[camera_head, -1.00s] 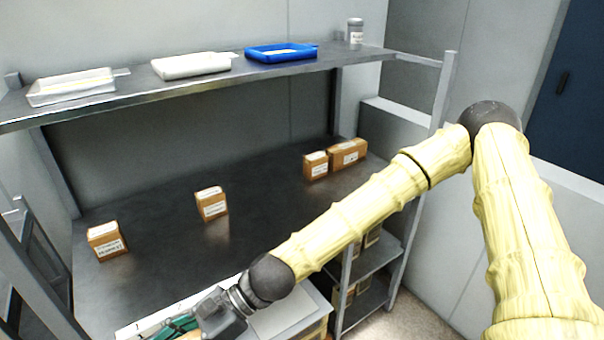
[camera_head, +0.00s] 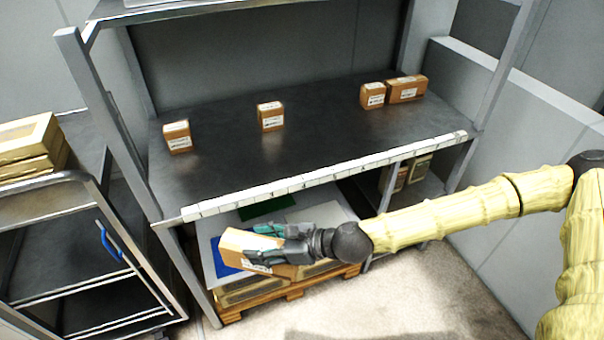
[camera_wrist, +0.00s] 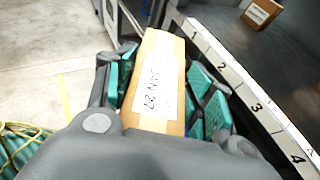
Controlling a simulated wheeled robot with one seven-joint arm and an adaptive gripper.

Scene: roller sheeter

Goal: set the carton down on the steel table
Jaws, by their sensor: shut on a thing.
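My gripper (camera_head: 262,243) is shut on a brown carton (camera_head: 237,246) with a white label. In the wrist view the carton (camera_wrist: 159,75) sits between the green finger pads, its label reading "JAN 27". In the head view the carton is in front of the steel table (camera_head: 225,160) and appears lower than its front edge. The table has a dark top and a white numbered strip (camera_head: 330,172) along the front edge. In the wrist view the strip (camera_wrist: 240,85) runs just right of my gripper. The carton's far end is clear; part of its sides is hidden by the fingers.
Small cartons stand on the table: one at left (camera_head: 177,136), one in the middle (camera_head: 270,116), two at back right (camera_head: 373,95). The front middle of the top is bare. A pallet (camera_head: 290,289) with boxes lies below. A cart (camera_head: 70,190) stands left.

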